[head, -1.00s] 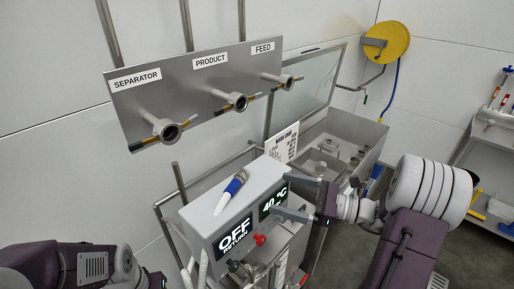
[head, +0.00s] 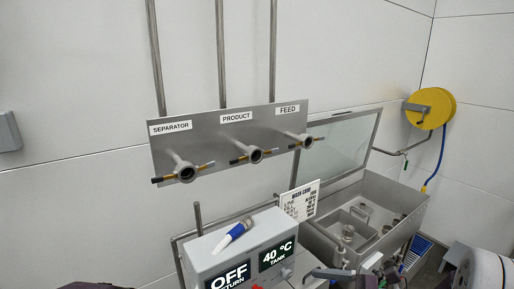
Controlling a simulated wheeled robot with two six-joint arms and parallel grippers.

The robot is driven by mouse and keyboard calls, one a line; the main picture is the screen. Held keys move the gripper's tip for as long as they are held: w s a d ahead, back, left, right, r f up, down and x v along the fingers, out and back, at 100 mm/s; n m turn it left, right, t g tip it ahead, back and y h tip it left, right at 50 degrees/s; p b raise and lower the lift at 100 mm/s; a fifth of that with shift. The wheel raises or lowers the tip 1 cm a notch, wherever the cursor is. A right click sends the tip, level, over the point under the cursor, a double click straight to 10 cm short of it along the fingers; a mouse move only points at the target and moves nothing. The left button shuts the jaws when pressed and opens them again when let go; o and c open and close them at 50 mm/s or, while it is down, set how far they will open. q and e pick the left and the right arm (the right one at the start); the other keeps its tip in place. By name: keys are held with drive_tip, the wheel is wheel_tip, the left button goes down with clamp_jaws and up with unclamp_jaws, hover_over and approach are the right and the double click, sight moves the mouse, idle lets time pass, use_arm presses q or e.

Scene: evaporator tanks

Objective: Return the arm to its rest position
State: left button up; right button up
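The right arm shows only in part at the bottom right of the head view, with a white rounded link of mine (head: 486,268) at the edge. One dark finger of my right gripper (head: 328,273) shows just right of the grey control box (head: 215,253); the rest is cut off by the lower edge, so its opening cannot be told. The box's displays read OFF and 40 °C TANK. My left gripper is out of view.
A steel panel (head: 215,125) carries SEPARATOR, PRODUCT and FEED outlets. An open-lidded steel tank (head: 405,215) stands right, below a yellow hose reel (head: 430,107). A label card (head: 300,200) stands behind the box.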

drive_tip(key=s+a+f+n+g+h, duration=0.3)
drive_tip(key=s+f+n+g+h, duration=0.2)
drive_tip(key=s+f+n+g, duration=0.35)
drive_tip(key=d+f+n+t+h, duration=0.4)
drive_tip(key=d+n+h, duration=0.2)
drive_tip(key=n, duration=0.7)
drive_tip(key=h, duration=0.2)
drive_tip(key=shift+s+d+f+h, duration=0.15)
drive_tip(key=shift+s+f+h, duration=0.1)
drive_tip(key=shift+h, duration=0.15)
